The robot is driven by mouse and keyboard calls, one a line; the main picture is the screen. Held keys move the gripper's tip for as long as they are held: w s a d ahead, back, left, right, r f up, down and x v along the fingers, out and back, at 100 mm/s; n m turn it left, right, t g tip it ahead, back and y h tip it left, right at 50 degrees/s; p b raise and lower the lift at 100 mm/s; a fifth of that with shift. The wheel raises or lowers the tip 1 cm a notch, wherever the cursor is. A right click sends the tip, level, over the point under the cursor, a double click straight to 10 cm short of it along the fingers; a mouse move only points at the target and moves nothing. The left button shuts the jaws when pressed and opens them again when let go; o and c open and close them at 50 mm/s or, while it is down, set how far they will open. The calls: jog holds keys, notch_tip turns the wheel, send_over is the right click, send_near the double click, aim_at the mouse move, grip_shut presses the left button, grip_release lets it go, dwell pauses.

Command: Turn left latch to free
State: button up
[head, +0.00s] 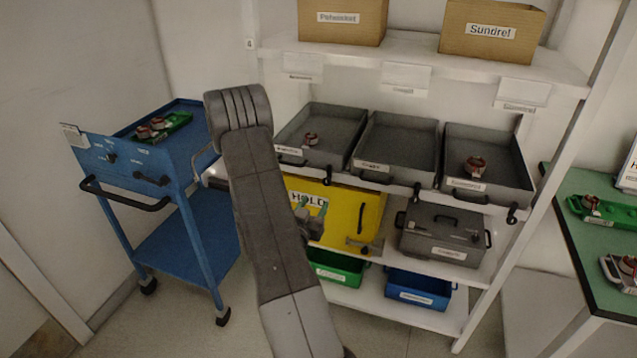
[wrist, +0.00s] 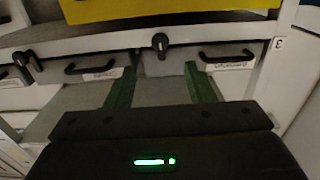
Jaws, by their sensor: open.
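Black latches sit along the front edge of the shelf that bears the grey trays. The left latch (head: 328,173) is small and dark at the right front of the left tray (head: 316,125). It shows larger in the upside-down wrist view (wrist: 160,43), a round knob with a short lever pointing down the picture. My gripper (head: 310,207) has green fingers spread apart and empty, in front of the yellow panel. In the wrist view my fingertips (wrist: 157,72) stand either side of the latch's line, with the latch just above them in the picture. No contact shows.
The middle latch (head: 417,190) and right latch (head: 511,213) are on the same edge. A yellow HOLD panel (head: 345,210) hangs below the trays, beside a grey case (head: 440,238). A blue cart (head: 160,165) stands left, a green table (head: 600,240) right.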

aim_at(326, 183)
jog(key=p+x, duration=0.2)
jog(key=x, duration=0.9)
jog(key=shift+s, duration=0.1)
jog(key=c, duration=1)
jog(key=shift+f, duration=0.1)
